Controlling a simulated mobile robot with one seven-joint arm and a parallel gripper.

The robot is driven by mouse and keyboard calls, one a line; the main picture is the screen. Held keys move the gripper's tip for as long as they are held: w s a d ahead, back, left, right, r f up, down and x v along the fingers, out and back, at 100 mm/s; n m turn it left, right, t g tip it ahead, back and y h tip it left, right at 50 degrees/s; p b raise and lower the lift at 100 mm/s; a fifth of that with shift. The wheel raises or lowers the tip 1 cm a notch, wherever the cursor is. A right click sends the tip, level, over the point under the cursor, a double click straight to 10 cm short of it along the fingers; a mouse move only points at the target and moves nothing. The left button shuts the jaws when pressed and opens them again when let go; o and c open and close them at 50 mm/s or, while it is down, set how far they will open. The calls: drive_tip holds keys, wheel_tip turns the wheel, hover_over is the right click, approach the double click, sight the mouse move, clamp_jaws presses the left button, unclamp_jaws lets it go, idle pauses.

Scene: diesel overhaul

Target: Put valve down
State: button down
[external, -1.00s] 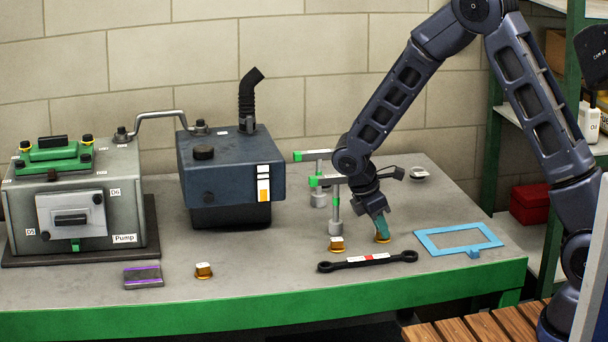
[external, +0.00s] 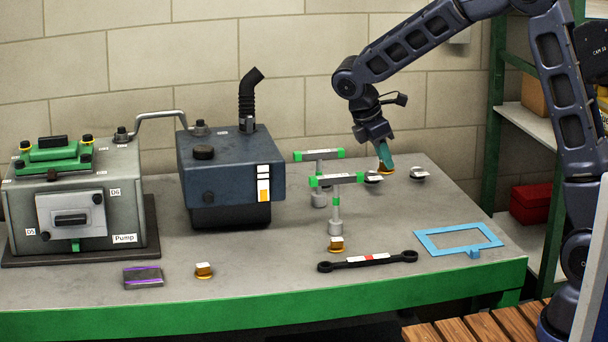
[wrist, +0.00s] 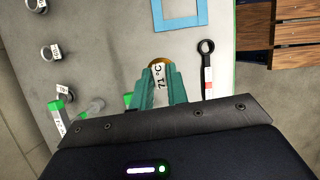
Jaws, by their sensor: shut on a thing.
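My gripper (external: 386,165) has teal fingers and is shut on a small brass valve (external: 386,171), raised over the back right part of the bench. In the wrist view the valve (wrist: 158,78) sits between the fingertips, with a white label reading 71 °C. Two similar brass pieces with white tops stand on the bench: one (external: 336,245) in front of the T-handled tools, one (external: 204,270) at the front left. The bench top (external: 300,275) below the valve is partly hidden by my gripper.
Small dark round parts with white labels (external: 373,178) (external: 418,175) stand at the back right. Two green-ended T-handled tools (external: 336,180) stand left of my gripper. A wrench (external: 367,261) and a blue frame (external: 458,238) lie in front.

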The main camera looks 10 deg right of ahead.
drive_tip(key=shift+r, duration=1.2)
drive_tip(key=shift+a, duration=0.15)
drive_tip(key=w+a+n+t, duration=0.15)
drive_tip(key=a+n, duration=0.25)
drive_tip(key=a, duration=1)
drive_tip(key=n+t+y, duration=0.3)
drive_tip(key=n+y, duration=0.2)
drive_tip(key=n, duration=0.8)
hover_over(156, 278)
drive_tip(key=s, duration=0.2)
drive_tip(key=shift+g, duration=0.25)
drive_tip(key=f, duration=1.8)
drive_tip(key=shift+w+f, duration=0.2)
drive_tip(key=shift+f, duration=0.05)
drive_tip(key=shift+f, duration=0.15)
drive_tip(key=c, duration=1.4)
unclamp_jaws()
